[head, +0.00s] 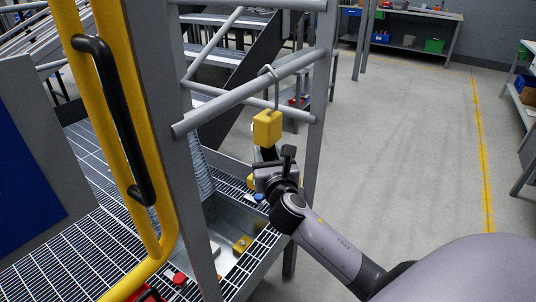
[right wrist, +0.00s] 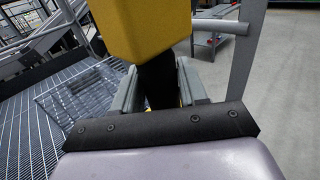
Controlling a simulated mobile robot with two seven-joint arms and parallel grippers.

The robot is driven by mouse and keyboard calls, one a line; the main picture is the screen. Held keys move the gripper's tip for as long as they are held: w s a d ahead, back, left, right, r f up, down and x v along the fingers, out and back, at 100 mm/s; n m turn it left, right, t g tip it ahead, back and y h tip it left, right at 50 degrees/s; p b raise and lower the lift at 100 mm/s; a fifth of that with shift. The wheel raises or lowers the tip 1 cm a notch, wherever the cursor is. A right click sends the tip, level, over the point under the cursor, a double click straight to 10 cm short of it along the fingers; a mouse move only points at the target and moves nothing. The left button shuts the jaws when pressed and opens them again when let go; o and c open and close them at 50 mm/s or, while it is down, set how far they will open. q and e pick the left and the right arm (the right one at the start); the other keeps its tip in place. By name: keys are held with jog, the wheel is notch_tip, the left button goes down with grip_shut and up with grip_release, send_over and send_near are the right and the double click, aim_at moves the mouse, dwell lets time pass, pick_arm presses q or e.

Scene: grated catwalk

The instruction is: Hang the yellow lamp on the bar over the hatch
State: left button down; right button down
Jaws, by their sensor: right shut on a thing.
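The yellow lamp (head: 267,127) hangs upright below its grey wire hook (head: 275,92). The hook's curved top shows at the upper edge of the slanting grey bar (head: 222,101), and its stem passes in front of the bar. I cannot tell whether the hook bears on the bar. My right gripper (head: 268,168) is just under the lamp, shut on its dark lower part. In the right wrist view the dark part stands between the two fingers (right wrist: 160,85), with the yellow body (right wrist: 140,28) above. The open hatch (head: 220,222) lies below in the grating. My left gripper is out of view.
A yellow rail with a black handle (head: 115,120) and a grey post (head: 190,165) stand at the left. Another post (head: 318,110) stands right of the lamp. The floor (head: 410,140) at the right is clear.

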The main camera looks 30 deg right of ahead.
jog(key=c, duration=0.5)
grip_release()
jog(key=shift+r, duration=0.1)
jog(key=shift+s+a, duration=0.2)
jog(key=shift+s, duration=0.25)
jog(key=shift+v, duration=3.05)
jog(key=shift+s, duration=0.1)
